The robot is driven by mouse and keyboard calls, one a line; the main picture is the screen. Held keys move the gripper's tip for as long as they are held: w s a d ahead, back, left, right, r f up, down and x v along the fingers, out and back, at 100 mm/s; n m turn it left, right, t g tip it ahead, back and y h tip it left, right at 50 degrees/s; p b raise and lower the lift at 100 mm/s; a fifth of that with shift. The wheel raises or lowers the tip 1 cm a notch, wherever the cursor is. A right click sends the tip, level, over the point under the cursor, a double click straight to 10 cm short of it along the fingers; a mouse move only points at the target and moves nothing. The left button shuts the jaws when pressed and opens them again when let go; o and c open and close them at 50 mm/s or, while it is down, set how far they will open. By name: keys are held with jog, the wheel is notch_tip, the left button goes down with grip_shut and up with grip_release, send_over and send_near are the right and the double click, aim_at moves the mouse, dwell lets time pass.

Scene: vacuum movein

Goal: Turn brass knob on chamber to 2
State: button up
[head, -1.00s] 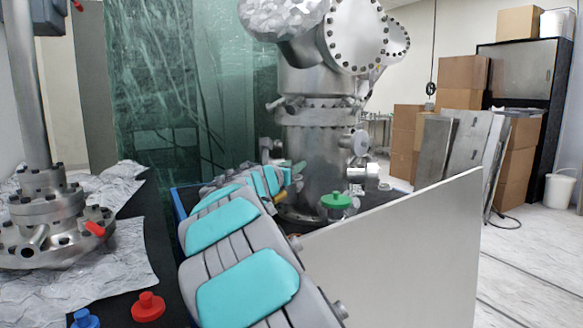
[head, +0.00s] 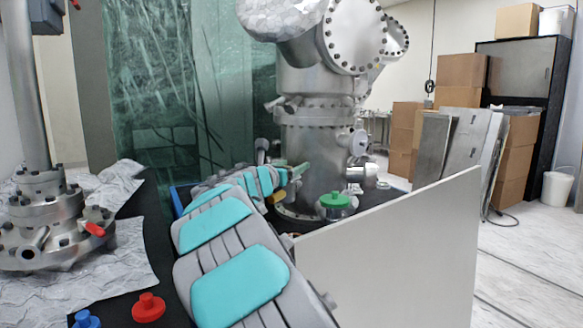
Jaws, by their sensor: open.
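The steel chamber (head: 312,158) stands upright beyond my arm, with bolted flanges and side ports. A small brass-coloured piece (head: 277,197) shows low at the chamber's left side, close to the end of my arm. I cannot tell for sure that it is the knob, and no number marks are readable. My gripper (head: 287,177) is at the far end of my grey and teal arm, in front of the chamber's lower left. It is small and partly hidden by my arm links. It is open, and I see nothing held in it. I cannot tell whether it touches anything.
A green knob (head: 335,200) sits right of my arm. A pale upright panel (head: 395,245) stands at the front right. Red (head: 149,308) and blue (head: 87,319) knobs lie at the lower left, near a bolted steel column (head: 50,220) on foil. Boxes (head: 460,82) stand behind.

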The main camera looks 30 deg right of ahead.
jog(key=shift+a, duration=0.1)
jog(key=v, duration=0.7)
jog(key=shift+s+a, duration=0.25)
